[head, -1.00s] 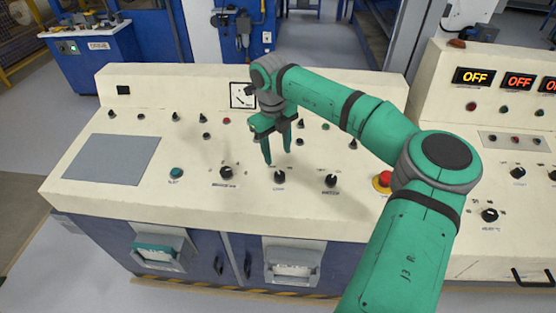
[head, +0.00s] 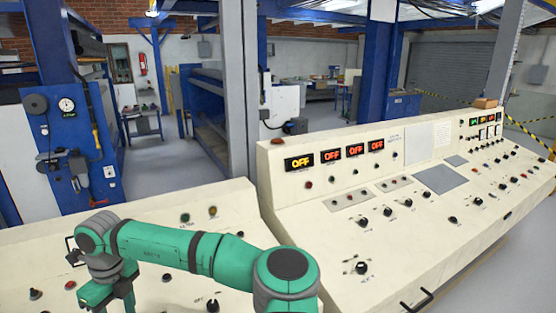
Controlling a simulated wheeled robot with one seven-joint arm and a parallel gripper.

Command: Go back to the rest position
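My gripper (head: 108,300) is at the lower left of the head view, at the end of my green arm, above the left control console (head: 236,212). Its fingers run down past the bottom edge of the picture, so I cannot see whether they are open or shut. No held thing shows. My arm reaches in from the bottom, bent at a grey joint, and crosses the left console.
The right console (head: 420,250) carries several lit OFF displays (head: 299,162), black knobs and a front handle (head: 418,302). A blue machine (head: 75,150) with a gauge and a grey pillar (head: 240,90) stand behind. Open floor (head: 165,165) shows between them.

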